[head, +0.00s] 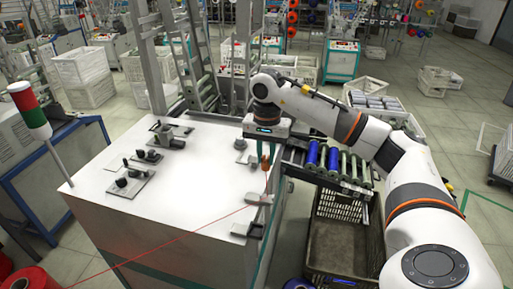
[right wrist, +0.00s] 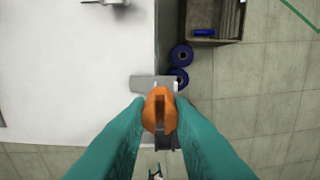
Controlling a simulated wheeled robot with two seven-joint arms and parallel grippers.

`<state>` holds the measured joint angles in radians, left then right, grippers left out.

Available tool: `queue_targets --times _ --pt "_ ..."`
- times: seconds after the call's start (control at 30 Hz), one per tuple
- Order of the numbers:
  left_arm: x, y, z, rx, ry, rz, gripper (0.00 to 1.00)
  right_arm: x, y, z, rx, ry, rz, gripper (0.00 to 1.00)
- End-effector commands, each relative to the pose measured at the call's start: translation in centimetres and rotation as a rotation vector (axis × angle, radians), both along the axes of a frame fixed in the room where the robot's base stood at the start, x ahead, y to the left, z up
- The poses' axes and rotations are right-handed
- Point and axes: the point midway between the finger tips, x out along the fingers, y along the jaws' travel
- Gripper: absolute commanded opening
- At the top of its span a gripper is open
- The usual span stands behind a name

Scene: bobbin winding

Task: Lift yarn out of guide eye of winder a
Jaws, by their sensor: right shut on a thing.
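My right gripper (head: 265,163) reaches down over the right edge of the white winder top (head: 165,195). In the right wrist view its teal fingers (right wrist: 160,122) are shut on a small orange piece (right wrist: 159,104). I cannot tell whether this piece is part of the guide eye. A red yarn (head: 165,245) runs taut from the lower left across the winder to a small grey bracket (head: 258,198) just below the gripper. The yarn's end near the fingers is too small to make out. My left gripper is not in view.
Grey fittings (head: 130,180) stand on the winder's left half. A red and green signal lamp (head: 28,108) rises at the left. The winder's middle is clear.

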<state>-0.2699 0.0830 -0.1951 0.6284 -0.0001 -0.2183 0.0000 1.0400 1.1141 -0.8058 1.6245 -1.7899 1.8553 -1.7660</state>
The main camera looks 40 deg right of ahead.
Motion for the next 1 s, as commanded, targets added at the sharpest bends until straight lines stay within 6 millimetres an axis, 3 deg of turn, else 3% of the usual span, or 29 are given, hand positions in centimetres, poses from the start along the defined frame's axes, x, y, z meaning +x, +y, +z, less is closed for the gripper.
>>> queue_targets --times 0.23,0.37,0.47,0.6,0.77,1.0 --pt "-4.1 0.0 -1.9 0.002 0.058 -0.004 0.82 -0.1 0.0 -2.2 -0.001 0.001 0.001 0.02" --pt "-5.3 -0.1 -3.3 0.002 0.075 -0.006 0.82 -0.1 0.0 -4.0 0.0 0.002 0.001 0.02" --pt "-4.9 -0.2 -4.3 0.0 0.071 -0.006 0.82 -0.1 0.0 -5.4 0.0 0.001 0.001 0.02" --pt "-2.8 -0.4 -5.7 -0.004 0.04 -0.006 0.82 -0.1 0.0 -7.4 0.0 0.001 0.001 0.02" --pt "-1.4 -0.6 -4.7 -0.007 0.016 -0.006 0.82 -0.1 0.0 -6.5 0.0 0.0 0.001 0.02" --pt "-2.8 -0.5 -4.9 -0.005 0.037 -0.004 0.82 -0.2 0.1 -6.5 0.0 0.0 0.0 0.02"
